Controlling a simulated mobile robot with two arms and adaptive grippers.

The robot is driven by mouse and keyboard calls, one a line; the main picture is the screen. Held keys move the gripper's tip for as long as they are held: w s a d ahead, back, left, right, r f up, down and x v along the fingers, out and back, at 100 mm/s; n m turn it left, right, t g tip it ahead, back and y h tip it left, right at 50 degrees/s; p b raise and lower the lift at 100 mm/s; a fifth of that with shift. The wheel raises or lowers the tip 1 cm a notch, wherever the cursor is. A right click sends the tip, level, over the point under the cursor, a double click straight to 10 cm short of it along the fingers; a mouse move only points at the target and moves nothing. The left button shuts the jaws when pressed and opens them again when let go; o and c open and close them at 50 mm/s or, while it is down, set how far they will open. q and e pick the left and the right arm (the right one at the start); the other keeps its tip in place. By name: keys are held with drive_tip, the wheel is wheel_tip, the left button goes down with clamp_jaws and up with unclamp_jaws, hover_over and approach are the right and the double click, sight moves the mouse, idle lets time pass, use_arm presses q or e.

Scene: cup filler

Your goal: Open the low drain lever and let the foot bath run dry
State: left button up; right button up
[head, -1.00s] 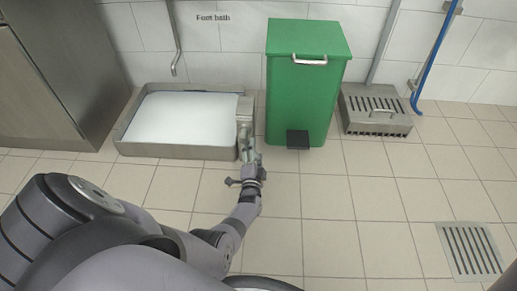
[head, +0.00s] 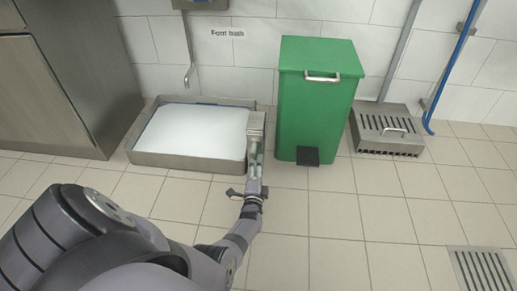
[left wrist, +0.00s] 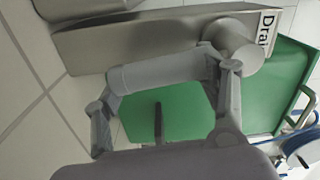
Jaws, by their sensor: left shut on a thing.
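The foot bath (head: 188,161) is a shallow steel basin on the floor against the wall, full almost to the rim with white liquid. A steel drain housing (head: 257,122) stands at its right end; part of its "Drain" label (left wrist: 266,30) shows in the left wrist view. The drain lever (left wrist: 165,71) is a grey cylindrical bar low beside the housing. My left gripper (head: 253,165) is at the housing's front, and in the left wrist view its fingers (left wrist: 165,100) are shut on the lever. My right gripper is not in view.
A green pedal bin (head: 318,105) stands close to the right of the housing. A slotted steel box (head: 390,130) and a blue hose (head: 450,75) are farther right. A steel cabinet (head: 75,80) stands left. The tiled floor in front is clear, with a floor grate (head: 482,274).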

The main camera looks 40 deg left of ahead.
use_arm(q)
drive_tip(key=o, duration=1.7)
